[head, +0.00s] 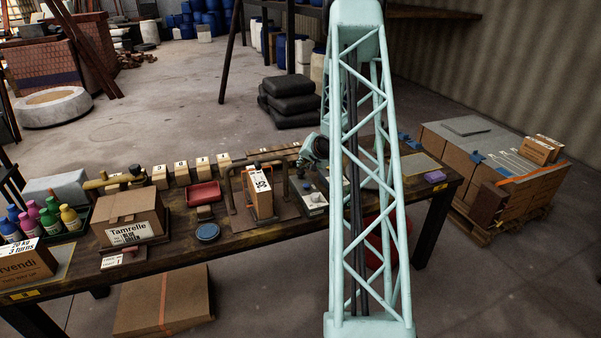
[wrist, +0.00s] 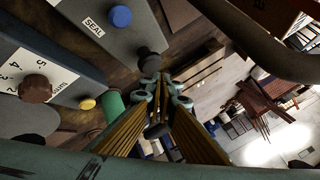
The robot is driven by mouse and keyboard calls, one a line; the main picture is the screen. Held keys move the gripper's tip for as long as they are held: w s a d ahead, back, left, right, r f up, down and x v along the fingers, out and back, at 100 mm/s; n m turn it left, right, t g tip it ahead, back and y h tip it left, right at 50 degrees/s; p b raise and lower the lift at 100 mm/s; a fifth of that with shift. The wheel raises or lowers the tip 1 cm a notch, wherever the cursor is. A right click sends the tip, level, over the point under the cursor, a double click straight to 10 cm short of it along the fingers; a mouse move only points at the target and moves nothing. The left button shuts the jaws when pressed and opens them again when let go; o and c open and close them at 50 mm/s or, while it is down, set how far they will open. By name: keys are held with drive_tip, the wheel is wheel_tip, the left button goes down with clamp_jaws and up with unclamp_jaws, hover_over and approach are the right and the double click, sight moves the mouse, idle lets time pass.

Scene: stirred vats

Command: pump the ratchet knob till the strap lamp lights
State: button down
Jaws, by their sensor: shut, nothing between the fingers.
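In the wrist view my gripper (wrist: 165,90) is shut and empty, with its fingertips close to a dark round knob (wrist: 150,62). That knob may be the ratchet knob; no label on it is readable, and I cannot tell whether the tips touch it. A blue knob (wrist: 120,16) sits beside a SEAL label on a grey box. A brown knob (wrist: 35,88) sits on a numbered dial plate. A small yellow button (wrist: 87,103) and a green cylinder (wrist: 113,104) are nearby. In the head view the grey control box (head: 313,201) stands left of my arm. I cannot identify the strap lamp or see it lit.
A metal frame (head: 232,188) surrounds a labelled carton (head: 260,204) on the bench (head: 245,240). A red tray (head: 203,194), a blue disc (head: 208,232) and a Tamrelle carton (head: 128,214) lie left. A purple block (head: 435,177) is right. Loaded pallets stand beyond the bench's right end.

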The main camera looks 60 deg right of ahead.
sight(301, 170)
drive_tip(key=shift+f+b, duration=0.4)
drive_tip(key=shift+f, duration=1.25)
idle(2.6)
drive_tip(key=shift+r, duration=0.2)
drive_tip(key=shift+r+p, duration=1.45)
drive_tip(key=shift+p, duration=0.35)
drive_tip(key=shift+r, duration=0.1)
drive_tip(key=shift+r+p, duration=2.4)
drive_tip(key=shift+r, duration=0.05)
